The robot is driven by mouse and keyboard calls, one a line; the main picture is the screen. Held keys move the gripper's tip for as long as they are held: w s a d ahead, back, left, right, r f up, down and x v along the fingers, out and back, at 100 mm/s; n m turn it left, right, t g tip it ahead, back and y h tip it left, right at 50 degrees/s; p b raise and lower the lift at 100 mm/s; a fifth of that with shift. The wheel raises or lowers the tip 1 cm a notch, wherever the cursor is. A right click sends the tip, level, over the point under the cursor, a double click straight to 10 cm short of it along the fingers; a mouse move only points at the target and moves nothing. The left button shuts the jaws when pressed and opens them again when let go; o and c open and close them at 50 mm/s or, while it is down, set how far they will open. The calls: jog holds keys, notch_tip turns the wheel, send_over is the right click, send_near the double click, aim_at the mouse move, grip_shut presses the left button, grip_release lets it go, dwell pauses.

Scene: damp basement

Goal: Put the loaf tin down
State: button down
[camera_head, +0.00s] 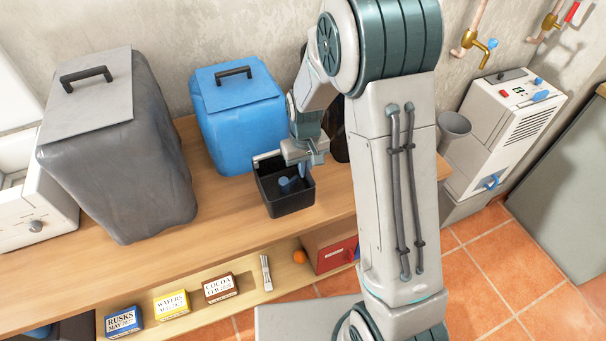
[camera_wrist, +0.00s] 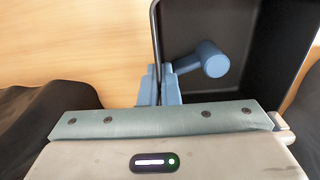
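The loaf tin (camera_head: 287,205) is a black, open-topped box at the wooden worktop, in front of the blue canister. It looks upright; I cannot tell whether its base touches the wood or hangs just above it. My gripper (camera_head: 291,163) is over its back rim. In the wrist view my gripper (camera_wrist: 160,88) has its blue fingers closed on either side of the loaf tin's thin wall (camera_wrist: 157,40). A blue object with a round end (camera_wrist: 211,60) shows inside the tin.
A blue canister (camera_head: 240,120) stands close behind the tin, and a large grey canister (camera_head: 120,150) is to the left. A dark object (camera_head: 339,145) stands right of my gripper. Bare worktop (camera_head: 215,210) lies left of the tin. Small boxes (camera_head: 220,287) sit on the lower shelf.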

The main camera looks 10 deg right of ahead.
aim_at(303, 180)
jog(key=shift+w+a+f, duration=0.2)
jog(key=shift+w+f, duration=0.1)
jog(key=shift+w, duration=0.25)
jog(key=shift+f+p, duration=0.3)
jog(key=shift+f, duration=1.75)
jog(key=shift+f, duration=0.2)
jog(key=c, duration=1.7)
grip_release()
jog(key=shift+r, duration=0.1)
